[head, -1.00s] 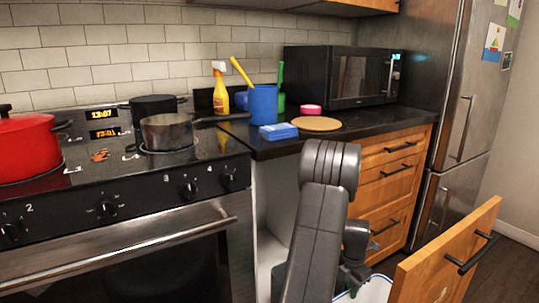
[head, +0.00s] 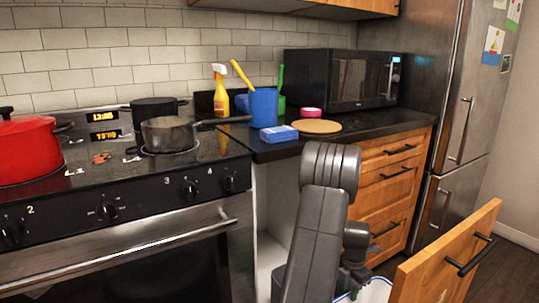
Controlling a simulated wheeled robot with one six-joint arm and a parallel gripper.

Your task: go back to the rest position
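My arm reaches up from the bottom of the head view, and its upper links stand in front of the open cabinet bay. My gripper is at most partly visible, low behind the arm near a white bin, and its fingers cannot be made out. I cannot tell whether it holds anything.
A pulled-out wooden drawer front (head: 447,262) stands close to the right of my arm. The white bin (head: 376,291) shows behind it. The stove (head: 110,210) is at left. The counter holds a blue sponge (head: 279,134), blue cup (head: 263,107), spray bottle (head: 221,92) and microwave (head: 341,79).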

